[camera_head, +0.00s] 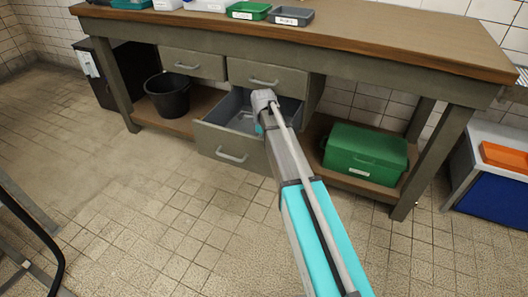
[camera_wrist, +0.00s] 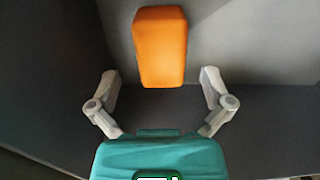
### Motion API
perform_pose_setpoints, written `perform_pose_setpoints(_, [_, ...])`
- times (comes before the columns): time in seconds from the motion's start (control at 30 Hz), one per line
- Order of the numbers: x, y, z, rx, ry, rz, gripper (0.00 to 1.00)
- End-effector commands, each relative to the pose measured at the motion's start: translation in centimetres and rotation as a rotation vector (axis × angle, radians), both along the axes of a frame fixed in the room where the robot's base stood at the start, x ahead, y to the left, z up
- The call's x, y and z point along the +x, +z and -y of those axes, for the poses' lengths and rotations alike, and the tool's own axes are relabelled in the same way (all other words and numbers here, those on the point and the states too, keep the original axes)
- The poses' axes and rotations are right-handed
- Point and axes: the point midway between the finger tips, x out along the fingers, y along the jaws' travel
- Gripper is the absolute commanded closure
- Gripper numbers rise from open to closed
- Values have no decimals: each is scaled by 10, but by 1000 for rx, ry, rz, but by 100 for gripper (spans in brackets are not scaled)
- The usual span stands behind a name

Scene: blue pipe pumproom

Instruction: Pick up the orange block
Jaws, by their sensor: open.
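The orange block (camera_wrist: 161,47) lies inside the grey drawer, seen in the wrist view at the upper middle. My gripper (camera_wrist: 159,84) is open, with its two pale fingers spread apart below and to either side of the block's near end. The fingers do not appear to touch the block. In the head view the open lower drawer (camera_head: 231,154) of the workbench has my arm reaching into it. The block and my fingers cannot be made out there, as the drawer front and my arm hide them.
The drawer's walls stand close around my gripper. The shut drawers (camera_head: 193,64) and the wooden bench top (camera_head: 380,40) are above. A black bucket (camera_head: 168,95) stands on the shelf at left, a green box (camera_head: 364,154) at right.

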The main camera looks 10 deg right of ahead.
Motion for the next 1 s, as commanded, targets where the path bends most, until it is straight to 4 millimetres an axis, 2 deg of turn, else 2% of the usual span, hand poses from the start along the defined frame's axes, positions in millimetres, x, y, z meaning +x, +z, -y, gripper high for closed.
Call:
perform_pose_setpoints(0.37, [0,-6,0,0,0,0,0])
perform_pose_setpoints(1.0, [-1,-50,3,0,0,0,0])
